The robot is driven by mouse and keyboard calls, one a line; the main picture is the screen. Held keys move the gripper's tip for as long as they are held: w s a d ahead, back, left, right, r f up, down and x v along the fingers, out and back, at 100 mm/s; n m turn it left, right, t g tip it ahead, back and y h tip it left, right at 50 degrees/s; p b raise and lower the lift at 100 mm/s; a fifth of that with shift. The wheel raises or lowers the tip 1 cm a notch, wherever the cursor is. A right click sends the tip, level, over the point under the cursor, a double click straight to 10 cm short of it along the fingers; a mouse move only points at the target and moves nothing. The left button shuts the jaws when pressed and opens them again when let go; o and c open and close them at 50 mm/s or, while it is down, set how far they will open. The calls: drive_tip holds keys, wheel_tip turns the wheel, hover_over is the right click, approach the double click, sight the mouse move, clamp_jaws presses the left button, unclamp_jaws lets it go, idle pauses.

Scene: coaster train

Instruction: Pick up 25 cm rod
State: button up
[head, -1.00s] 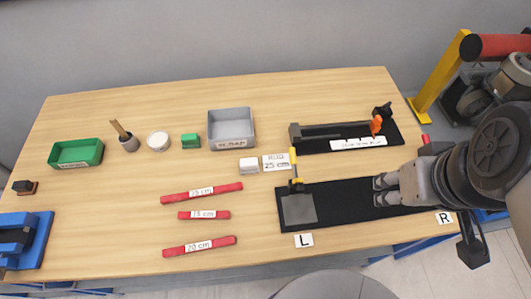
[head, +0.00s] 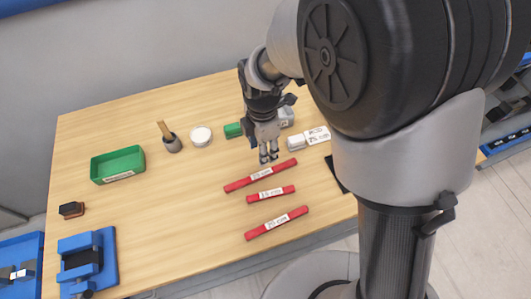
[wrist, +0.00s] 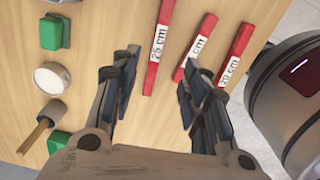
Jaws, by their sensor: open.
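The 25 cm rod (head: 239,185) is a long red bar with a white label, lying flat on the wooden table as the farthest of three red rods in the head view. In the wrist view the 25 cm rod (wrist: 165,14) runs from the top edge down between my fingers. My gripper (head: 268,157) is open and empty, just behind this rod in the head view. In the wrist view the fingers of my gripper (wrist: 160,78) are spread apart, with the rod's lower end nearer the left finger. I cannot tell the exact height above the table.
The shorter red rods (head: 283,190) and (head: 266,230) lie in front. A blue fixture (head: 88,260) is at front left.

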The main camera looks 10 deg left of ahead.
sight(261, 174)
drive_tip(key=f+b, duration=0.1)
drive_tip(key=f, duration=0.3)
drive_tip(key=f+b, duration=0.1)
drive_tip(key=f, duration=0.4)
drive_tip(key=f+b, duration=0.1)
drive_tip(key=f, duration=0.4)
drive_tip(key=shift+a+b, duration=0.3)
drive_tip(key=shift+b, duration=0.1)
drive_tip(key=shift+s, duration=0.1)
drive_tip(key=shift+c, duration=0.3)
clamp_jaws()
drive_tip(key=shift+r, duration=0.1)
